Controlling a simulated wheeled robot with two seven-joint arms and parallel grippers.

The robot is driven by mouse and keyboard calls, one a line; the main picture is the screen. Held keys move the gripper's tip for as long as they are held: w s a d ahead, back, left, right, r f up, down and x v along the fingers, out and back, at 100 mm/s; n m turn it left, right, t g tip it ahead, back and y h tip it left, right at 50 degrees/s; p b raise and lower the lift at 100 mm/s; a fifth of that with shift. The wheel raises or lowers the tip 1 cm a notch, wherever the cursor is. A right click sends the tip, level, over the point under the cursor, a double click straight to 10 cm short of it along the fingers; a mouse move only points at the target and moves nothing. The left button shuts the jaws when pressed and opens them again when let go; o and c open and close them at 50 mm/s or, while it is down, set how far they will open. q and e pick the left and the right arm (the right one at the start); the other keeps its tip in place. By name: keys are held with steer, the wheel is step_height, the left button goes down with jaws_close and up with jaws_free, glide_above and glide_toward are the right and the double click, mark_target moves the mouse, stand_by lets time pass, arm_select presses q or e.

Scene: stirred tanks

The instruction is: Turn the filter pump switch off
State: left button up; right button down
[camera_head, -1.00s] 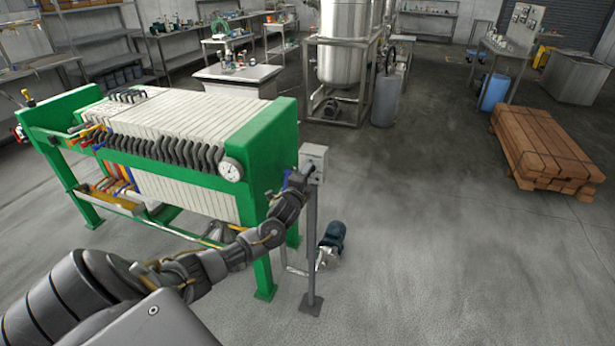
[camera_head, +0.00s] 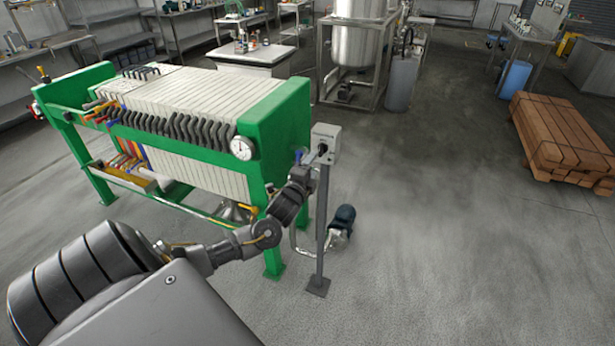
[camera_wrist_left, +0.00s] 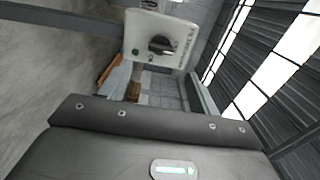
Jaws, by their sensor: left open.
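The filter pump switch is a small light-grey box (camera_head: 329,136) on a grey post (camera_head: 322,225) beside the green filter press. In the left wrist view the box face (camera_wrist_left: 141,27) shows a dark rotary knob (camera_wrist_left: 161,45), a small green spot and lettering too blurred to read. My left gripper (camera_head: 311,160) is open, just left of and close to the box. Whether it touches the knob cannot be told. Its fingers do not show clearly in the wrist view, where only the dark gripper body fills the bottom. My right gripper is out of view.
The green filter press (camera_head: 275,125) with pale plates stands left of the post, close to my left arm. A dark pump motor (camera_head: 343,217) sits on the floor behind the post. Timber (camera_head: 563,140) lies at the right. The floor right of the post is clear.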

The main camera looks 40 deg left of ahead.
arm_select(q)
steer(key=v, duration=0.3)
steer(key=shift+s+d, duration=0.1)
steer(key=shift+s, duration=0.15)
stand_by(0.4)
